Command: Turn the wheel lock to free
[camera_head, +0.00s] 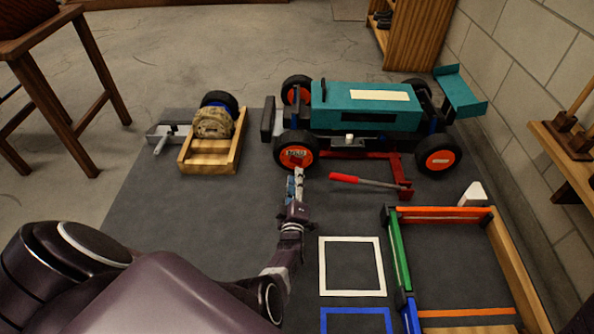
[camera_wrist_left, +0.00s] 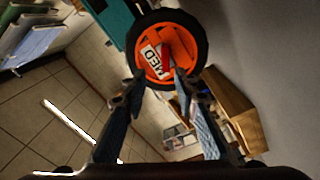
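The teal racecar (camera_head: 362,112) stands on the dark mat, with orange-hubbed wheels. Its near left wheel (camera_head: 297,152) carries a small white label on the hub. My left gripper (camera_head: 297,177) is just in front of this wheel. In the left wrist view its fingers (camera_wrist_left: 160,80) are apart, with the wheel's lower part between and beyond the tips. Contact cannot be told. My right gripper is not in view.
A red-handled lever (camera_head: 347,179) lies right of my left gripper, near a red stand (camera_head: 396,174). A wooden tray (camera_head: 211,162) with a spare wheel (camera_head: 219,99) is at left. A coloured frame (camera_head: 398,247) and white square outline (camera_head: 351,238) lie nearer.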

